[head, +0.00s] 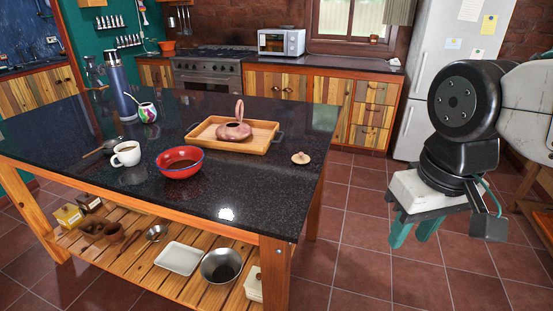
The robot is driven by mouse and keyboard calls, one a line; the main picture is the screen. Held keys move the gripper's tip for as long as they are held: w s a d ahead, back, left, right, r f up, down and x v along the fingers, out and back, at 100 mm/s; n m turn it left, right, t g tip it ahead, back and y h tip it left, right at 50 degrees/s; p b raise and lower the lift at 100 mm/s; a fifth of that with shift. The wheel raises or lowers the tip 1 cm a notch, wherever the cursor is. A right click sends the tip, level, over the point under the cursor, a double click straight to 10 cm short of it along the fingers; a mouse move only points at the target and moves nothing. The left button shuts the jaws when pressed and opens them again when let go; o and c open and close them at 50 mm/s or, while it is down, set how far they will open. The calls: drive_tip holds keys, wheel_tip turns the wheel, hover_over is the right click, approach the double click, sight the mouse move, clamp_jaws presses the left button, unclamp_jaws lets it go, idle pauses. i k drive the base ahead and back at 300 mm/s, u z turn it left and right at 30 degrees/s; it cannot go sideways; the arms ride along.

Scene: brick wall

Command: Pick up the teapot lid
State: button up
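The teapot lid (301,158), small, round and pinkish-tan with a knob, lies on the dark speckled island top near its right edge. A copper-pink teapot (234,131) with a tall handle stands in a wooden tray (205,141) to the left of the lid. My gripper (413,238) hangs over the floor on the right, well away from the lid and the island. Its two teal fingers point down with a gap between them, and nothing shows in the gap.
On the island top (240,185) stand a red bowl (180,172), a white mug (126,154), a painted gourd cup (147,112) and a blue flask (120,88). The top around the lid is clear. Open tiled floor (360,225) lies between the island and my gripper.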

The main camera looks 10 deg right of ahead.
sight(301, 158)
drive_tip(key=i, duration=0.9)
